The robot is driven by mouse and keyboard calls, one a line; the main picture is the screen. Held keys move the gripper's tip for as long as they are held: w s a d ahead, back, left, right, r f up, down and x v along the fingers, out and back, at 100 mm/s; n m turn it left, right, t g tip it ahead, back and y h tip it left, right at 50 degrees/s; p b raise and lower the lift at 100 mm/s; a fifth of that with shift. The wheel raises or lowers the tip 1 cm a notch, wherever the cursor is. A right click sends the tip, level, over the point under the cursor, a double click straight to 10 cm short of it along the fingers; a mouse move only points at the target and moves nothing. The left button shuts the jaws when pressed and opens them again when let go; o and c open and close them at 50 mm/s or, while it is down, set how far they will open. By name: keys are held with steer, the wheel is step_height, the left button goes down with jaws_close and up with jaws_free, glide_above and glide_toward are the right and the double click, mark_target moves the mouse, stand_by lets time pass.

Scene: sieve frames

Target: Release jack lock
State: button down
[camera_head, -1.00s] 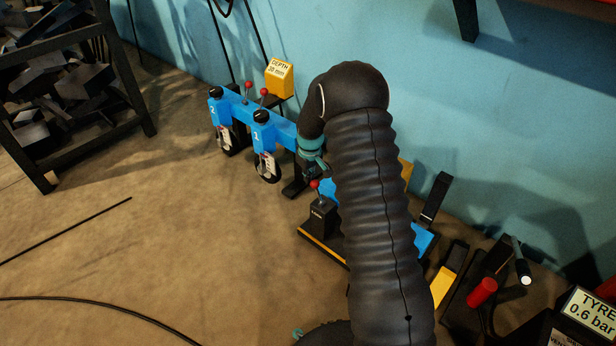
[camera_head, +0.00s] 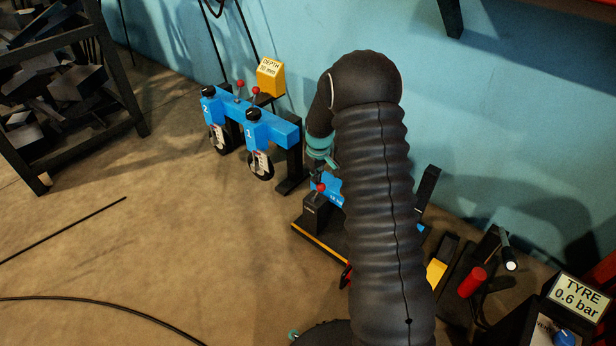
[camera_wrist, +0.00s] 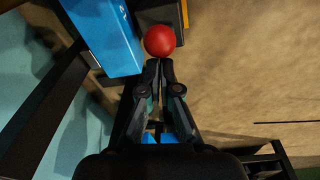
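A lever with a red ball knob (camera_head: 320,188) stands on a small black block (camera_head: 314,212), on the jack's yellow-edged base (camera_head: 318,242). The red knob also shows in the wrist view (camera_wrist: 160,41), just beyond my fingertips. My gripper (camera_wrist: 160,66) has its two fingers together with nothing between them. Its tips are very close to the knob; I cannot tell whether they touch it. In the head view my gripper (camera_head: 325,163) is just above the knob, partly hidden by my arm. A blue part (camera_wrist: 104,35) lies beside the knob. My arm hides much of the jack.
A blue beam (camera_head: 288,132) with two numbered wheels (camera_head: 260,166) and red-knobbed levers stands by the wall. A yellow depth sign (camera_head: 270,76) is behind it. A red handle (camera_head: 472,282) and a tyre gauge box (camera_head: 577,296) are at right. The left floor is mostly clear.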

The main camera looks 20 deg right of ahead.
mark_target(325, 187)
steer(key=shift+s+d+f, duration=0.15)
steer(key=shift+s+d, duration=0.25)
steer(key=shift+s, duration=0.25)
steer(key=shift+s+d+f, duration=0.15)
steer(key=shift+s+d, duration=0.2)
steer(key=shift+s, duration=0.25)
steer(key=shift+s+d+f, duration=0.15)
steer(key=shift+s+d, duration=0.25)
steer(key=shift+b, duration=0.3)
steer(key=shift+a, duration=0.1)
steer(key=w+a+r+p, duration=0.1)
steer(key=w+r+p, duration=0.1)
steer(key=w+r, duration=0.2)
steer(key=s+d+r, duration=0.4)
steer(key=s+r, duration=0.1)
steer(key=s, duration=0.2)
steer(key=shift+r, duration=0.2)
